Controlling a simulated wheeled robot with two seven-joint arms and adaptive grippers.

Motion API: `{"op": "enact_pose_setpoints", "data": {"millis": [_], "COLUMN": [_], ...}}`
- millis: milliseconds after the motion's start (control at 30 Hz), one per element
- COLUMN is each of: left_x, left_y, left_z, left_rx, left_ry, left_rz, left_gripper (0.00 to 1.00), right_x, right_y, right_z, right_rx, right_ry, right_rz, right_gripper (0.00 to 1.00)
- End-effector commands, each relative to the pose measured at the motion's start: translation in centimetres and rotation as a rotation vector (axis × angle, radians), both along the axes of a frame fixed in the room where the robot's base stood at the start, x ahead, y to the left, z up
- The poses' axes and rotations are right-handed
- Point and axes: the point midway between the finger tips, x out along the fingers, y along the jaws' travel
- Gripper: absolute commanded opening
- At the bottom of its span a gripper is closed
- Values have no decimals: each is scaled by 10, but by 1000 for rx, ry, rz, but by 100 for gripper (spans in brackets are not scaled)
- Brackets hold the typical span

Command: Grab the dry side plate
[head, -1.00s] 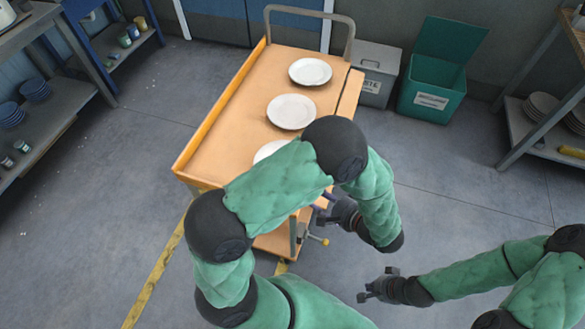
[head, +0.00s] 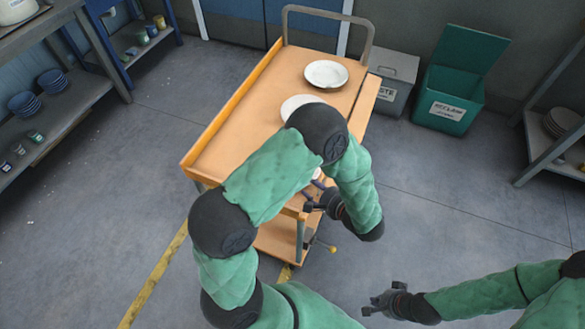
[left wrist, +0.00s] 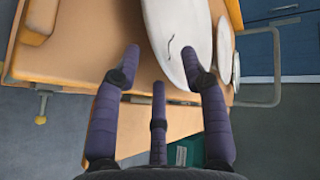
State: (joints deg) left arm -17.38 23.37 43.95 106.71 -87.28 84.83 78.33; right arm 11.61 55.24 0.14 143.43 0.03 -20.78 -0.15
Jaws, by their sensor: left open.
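Three white plates lie in a row on the orange-topped trolley (head: 235,135). The far plate (head: 326,73) is fully in view. The middle plate (head: 295,106) is partly behind my left arm, and the near one (head: 316,173) is almost wholly hidden by it. My left gripper (head: 316,200) is open and empty at the trolley's near right edge. In the left wrist view the nearest plate (left wrist: 176,28) reaches between and beyond the fingertips (left wrist: 160,53) and bears a dark curved mark. I cannot tell which plate is dry. My right gripper (head: 382,302) appears open and empty above the floor.
A grey bin (head: 395,72) and a green lidded bin (head: 445,100) stand right of the trolley. Shelves with blue bowls (head: 24,104) are at the left, and a rack with stacked plates (head: 562,122) is at the right. The trolley's metal handle (head: 328,10) is at its far end.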

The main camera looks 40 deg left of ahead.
Motion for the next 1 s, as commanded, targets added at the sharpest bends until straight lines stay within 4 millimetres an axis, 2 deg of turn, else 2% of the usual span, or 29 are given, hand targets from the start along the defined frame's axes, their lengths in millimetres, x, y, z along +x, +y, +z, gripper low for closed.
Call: {"op": "enact_pose_setpoints", "data": {"millis": [100,333,400,500,1000], "left_x": [2,2,2,2,2], "left_y": [7,7,7,7,7], "left_z": [-3,-2,-2,-2,3], "left_rx": [0,0,0,0,-1], "left_ry": [0,0,0,0,-2], "left_rz": [0,-1,-1,-1,-1], "left_gripper": [43,43,24,0,0], "right_x": [0,0,0,0,0], "right_y": [0,0,0,0,0], "right_z": [-3,-2,-2,-2,1], "right_rx": [0,0,0,0,0], "right_ry": [0,-1,0,-1,0], "right_rz": [0,0,0,0,0], "right_gripper": [0,0,0,0,0]}}
